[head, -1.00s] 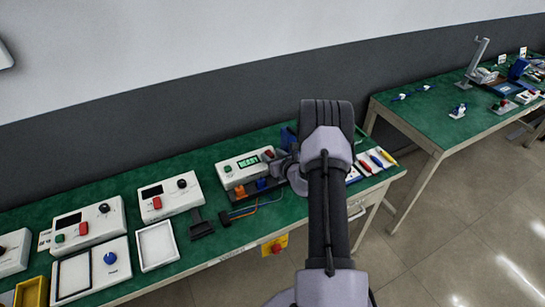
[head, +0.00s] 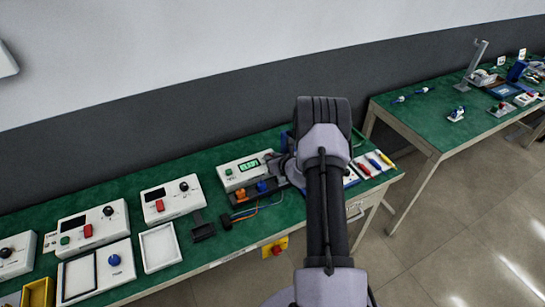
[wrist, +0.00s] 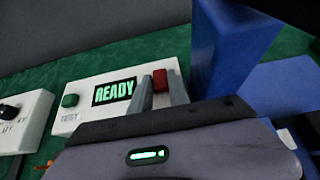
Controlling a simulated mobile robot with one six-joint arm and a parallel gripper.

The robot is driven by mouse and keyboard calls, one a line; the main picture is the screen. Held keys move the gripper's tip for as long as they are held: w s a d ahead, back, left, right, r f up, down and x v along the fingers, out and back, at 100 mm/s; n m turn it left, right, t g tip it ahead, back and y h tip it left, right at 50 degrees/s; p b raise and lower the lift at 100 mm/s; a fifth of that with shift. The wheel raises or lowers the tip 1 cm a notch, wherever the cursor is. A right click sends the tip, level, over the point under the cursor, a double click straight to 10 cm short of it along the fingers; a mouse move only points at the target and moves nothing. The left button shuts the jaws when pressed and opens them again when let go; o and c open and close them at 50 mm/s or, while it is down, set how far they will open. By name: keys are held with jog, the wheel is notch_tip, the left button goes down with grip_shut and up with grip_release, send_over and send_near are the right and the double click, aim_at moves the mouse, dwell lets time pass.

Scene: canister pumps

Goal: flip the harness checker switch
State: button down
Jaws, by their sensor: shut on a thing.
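The harness checker (head: 238,180) is a white box on the green bench. In the wrist view its lit display (wrist: 115,92) reads READY, with a green button (wrist: 70,100) to its left. The red switch (wrist: 160,78) stands to the right of the display, between the two grey fingers of my gripper (wrist: 159,88). My gripper is shut on the red switch. In the head view my gripper (head: 272,162) is at the checker's right end and hides the switch.
A dark fixture with an orange connector (head: 240,194) and a blue connector (head: 262,186) lies in front of the checker. A tall blue block (wrist: 222,50) stands close to the right of my fingers. Another white box (head: 171,199) is to the left.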

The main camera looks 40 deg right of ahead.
jog(key=c, duration=1.2)
grip_release()
jog(key=shift+c, duration=0.2)
jog(key=p+v, duration=0.2)
jog(key=v, duration=0.5)
jog(key=shift+s+a+r, duration=0.1)
jog(key=shift+s+r, duration=0.05)
jog(key=shift+s, duration=0.1)
jog(key=shift+w, duration=0.1)
